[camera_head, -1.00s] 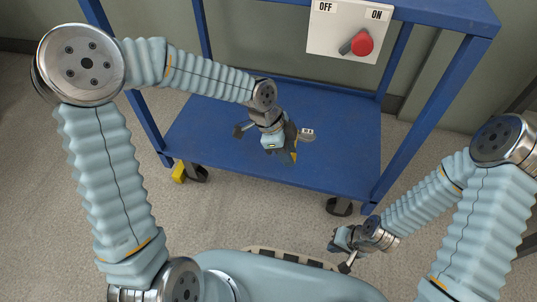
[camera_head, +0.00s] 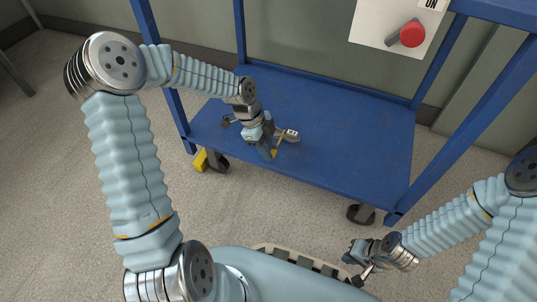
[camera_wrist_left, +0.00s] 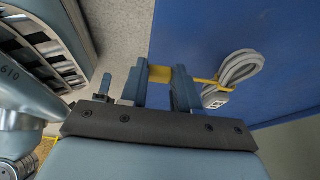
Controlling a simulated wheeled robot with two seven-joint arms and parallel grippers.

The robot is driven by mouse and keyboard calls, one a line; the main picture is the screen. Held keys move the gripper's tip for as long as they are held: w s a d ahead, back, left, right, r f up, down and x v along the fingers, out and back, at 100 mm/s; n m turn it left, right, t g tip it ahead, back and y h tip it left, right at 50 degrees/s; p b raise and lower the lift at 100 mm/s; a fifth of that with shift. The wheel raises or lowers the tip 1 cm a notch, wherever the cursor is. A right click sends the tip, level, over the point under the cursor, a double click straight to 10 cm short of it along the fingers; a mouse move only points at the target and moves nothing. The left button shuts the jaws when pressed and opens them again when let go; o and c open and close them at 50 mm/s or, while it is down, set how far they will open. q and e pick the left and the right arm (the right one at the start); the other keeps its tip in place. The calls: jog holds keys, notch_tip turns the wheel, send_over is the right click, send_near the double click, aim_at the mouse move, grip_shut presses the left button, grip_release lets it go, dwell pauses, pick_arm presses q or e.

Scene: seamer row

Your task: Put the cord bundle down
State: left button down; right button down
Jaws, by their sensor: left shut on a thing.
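The cord bundle (camera_wrist_left: 238,68) is a grey looped cord with a yellow tie and a grey end piece. In the head view the bundle (camera_head: 289,135) shows just right of my left gripper, over the front left part of the cart's blue lower shelf (camera_head: 345,140). My left gripper (camera_head: 270,153) is shut on the yellow strip of the bundle; in the left wrist view the strip runs between the fingers (camera_wrist_left: 160,76). I cannot tell whether the cord touches the shelf. My right gripper (camera_head: 358,256) is low at right, in front of the cart; its jaws are unclear.
A switch panel with a red knob (camera_head: 411,34) is on the cart above. Blue posts stand at the shelf's corners. The shelf's middle and right are bare.

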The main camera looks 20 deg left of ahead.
pick_arm(q)
notch_tip(320, 180, down, 3)
jog(key=shift+f+b, duration=0.1)
jog(key=shift+b, duration=0.2)
jog(key=c, duration=0.8)
grip_release()
jog(key=p+v, duration=0.3)
jog(key=v, duration=0.9)
jog(key=shift+d, duration=0.1)
